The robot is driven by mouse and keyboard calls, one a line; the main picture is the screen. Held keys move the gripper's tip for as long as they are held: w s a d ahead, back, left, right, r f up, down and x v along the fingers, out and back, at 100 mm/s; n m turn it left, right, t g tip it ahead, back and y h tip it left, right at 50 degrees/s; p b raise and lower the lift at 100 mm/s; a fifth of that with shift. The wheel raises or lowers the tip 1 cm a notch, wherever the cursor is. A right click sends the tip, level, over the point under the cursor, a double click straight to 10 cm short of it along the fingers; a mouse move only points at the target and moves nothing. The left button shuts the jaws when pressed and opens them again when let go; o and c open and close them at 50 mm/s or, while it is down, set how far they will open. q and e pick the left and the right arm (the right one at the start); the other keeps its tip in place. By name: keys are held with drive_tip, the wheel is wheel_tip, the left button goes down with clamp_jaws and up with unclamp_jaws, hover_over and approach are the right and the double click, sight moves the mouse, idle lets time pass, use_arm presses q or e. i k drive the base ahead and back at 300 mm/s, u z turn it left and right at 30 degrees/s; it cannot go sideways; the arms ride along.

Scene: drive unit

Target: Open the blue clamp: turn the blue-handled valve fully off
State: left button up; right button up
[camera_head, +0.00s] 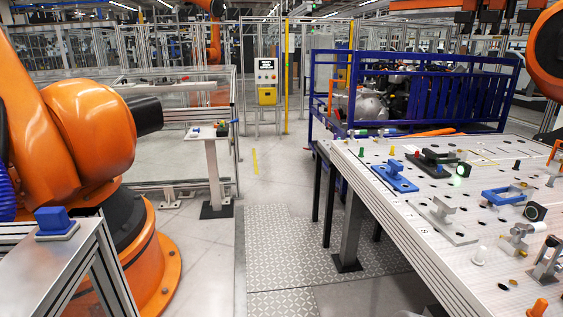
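Several blue fixtures show on the worktable (365,190) at the right. A blue piece with a flat base and raised knob (395,177) sits near the table's left edge. A blue frame-like piece (507,195) lies farther right, beside a black round part. I cannot tell for sure which of these is the blue clamp or the blue-handled valve, nor how its handle is turned. Neither of my grippers is in view.
A grey metal fixture (443,220) and a black clamp-like fixture (432,162) stand on the table. A blue railed cart (440,95) stands behind it. Large orange robot arms (90,125) fill the left. A stand with a blue block (53,220) is at lower left. The floor aisle between is clear.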

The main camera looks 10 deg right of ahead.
sight(381, 131)
drive_tip(key=i, duration=2.4)
drive_tip(key=z, duration=1.45)
drive_tip(key=k, duration=0.5)
drive_tip(key=u, duration=1)
drive_tip(key=i, duration=1.65)
drive_tip(key=z, duration=0.85)
